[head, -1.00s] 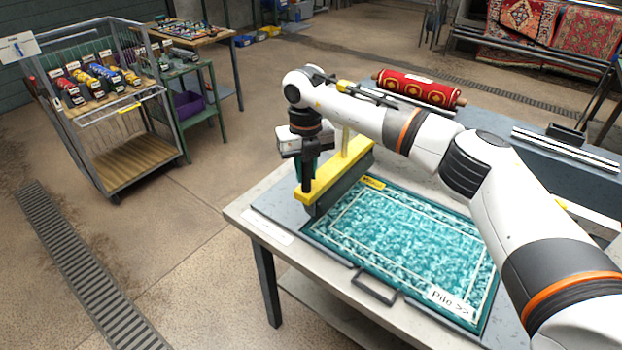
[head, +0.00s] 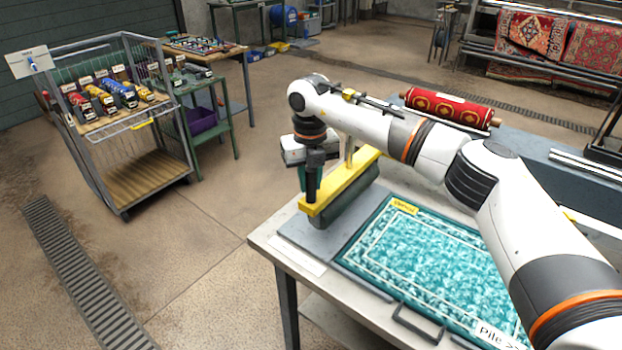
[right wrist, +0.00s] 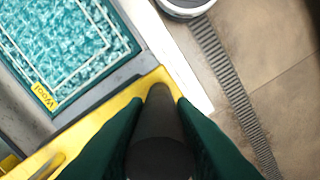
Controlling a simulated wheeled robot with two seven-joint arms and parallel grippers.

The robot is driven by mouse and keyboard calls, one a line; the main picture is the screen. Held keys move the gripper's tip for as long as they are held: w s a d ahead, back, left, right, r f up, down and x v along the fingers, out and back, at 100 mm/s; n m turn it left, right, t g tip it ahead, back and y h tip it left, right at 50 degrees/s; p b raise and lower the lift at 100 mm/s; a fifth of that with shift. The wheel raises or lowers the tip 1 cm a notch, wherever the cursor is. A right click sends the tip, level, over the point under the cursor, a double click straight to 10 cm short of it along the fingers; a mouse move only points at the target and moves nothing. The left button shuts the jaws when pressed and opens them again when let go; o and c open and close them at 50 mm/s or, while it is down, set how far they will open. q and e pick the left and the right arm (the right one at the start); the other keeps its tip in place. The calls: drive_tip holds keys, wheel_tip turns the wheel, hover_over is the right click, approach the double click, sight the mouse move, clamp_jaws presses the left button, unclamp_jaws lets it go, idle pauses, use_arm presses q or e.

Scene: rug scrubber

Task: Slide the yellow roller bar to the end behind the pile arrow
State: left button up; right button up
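The yellow roller bar (head: 345,182) lies across the far left end of the grey board (head: 305,232), off the teal rug (head: 430,255), with a strip of bare board between. A dark upright handle (right wrist: 160,118) stands at the bar's near end. My right gripper (head: 311,176) is over that end; in the right wrist view its green fingers lie on both sides of the handle, seemingly shut on it. The pile arrow label (head: 497,335) is at the rug's near right corner, pointing right. A yellow wool label (head: 405,207) is at the rug's far left corner. My left gripper is out of view.
A red rug roll (head: 450,106) lies behind the table. A wire cart (head: 150,185) with small coloured items and a green stand (head: 212,140) are at the left. A loop handle (head: 418,325) sticks out from the table's front. The floor between is clear.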

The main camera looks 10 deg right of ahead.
drive_tip(key=shift+o, duration=1.4)
drive_tip(key=shift+w+a, duration=0.1)
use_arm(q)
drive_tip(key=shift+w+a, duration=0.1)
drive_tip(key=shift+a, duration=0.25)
use_arm(e)
drive_tip(key=shift+o, duration=0.3)
drive_tip(key=shift+r, duration=0.35)
wheel_tip(320, 180, up, 11)
drive_tip(key=b, duration=0.3)
drive_tip(key=shift+a+r, duration=0.1)
drive_tip(key=shift+r, duration=0.05)
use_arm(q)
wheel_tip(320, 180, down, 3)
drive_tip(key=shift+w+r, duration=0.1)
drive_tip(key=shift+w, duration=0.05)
